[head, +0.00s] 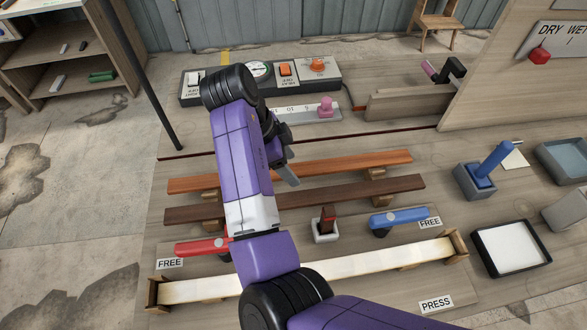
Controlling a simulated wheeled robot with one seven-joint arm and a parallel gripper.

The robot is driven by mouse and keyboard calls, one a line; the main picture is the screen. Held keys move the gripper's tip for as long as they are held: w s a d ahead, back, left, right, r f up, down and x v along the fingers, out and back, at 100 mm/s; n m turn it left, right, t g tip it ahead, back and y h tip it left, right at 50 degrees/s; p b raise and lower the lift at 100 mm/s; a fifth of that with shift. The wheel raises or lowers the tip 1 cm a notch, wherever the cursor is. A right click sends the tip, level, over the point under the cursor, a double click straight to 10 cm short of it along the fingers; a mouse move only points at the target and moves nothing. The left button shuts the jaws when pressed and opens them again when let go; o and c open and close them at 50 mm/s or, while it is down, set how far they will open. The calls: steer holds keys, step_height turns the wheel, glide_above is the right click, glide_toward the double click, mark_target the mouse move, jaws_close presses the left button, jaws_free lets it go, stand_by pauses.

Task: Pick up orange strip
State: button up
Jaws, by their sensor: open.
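The orange strip (345,163) is a long orange-brown wooden bar. It lies roughly left to right on low wooden blocks, behind a darker brown strip (330,195). My arm hides part of its middle. My gripper (288,174) is above the middle of the orange strip, pointing down, with one grey finger showing clearly. The jaws are open and nothing shows between them. The exact height of the gripper over the strip cannot be told from this view.
A pale strip (370,264) lies in front between wooden end stops. A control panel (325,75) stands behind. Blue tool holder (482,175) and white tray (510,248) are right.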

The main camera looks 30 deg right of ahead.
steer(key=shift+d+f, duration=0.1)
steer(key=shift+c, duration=0.2)
jaws_close()
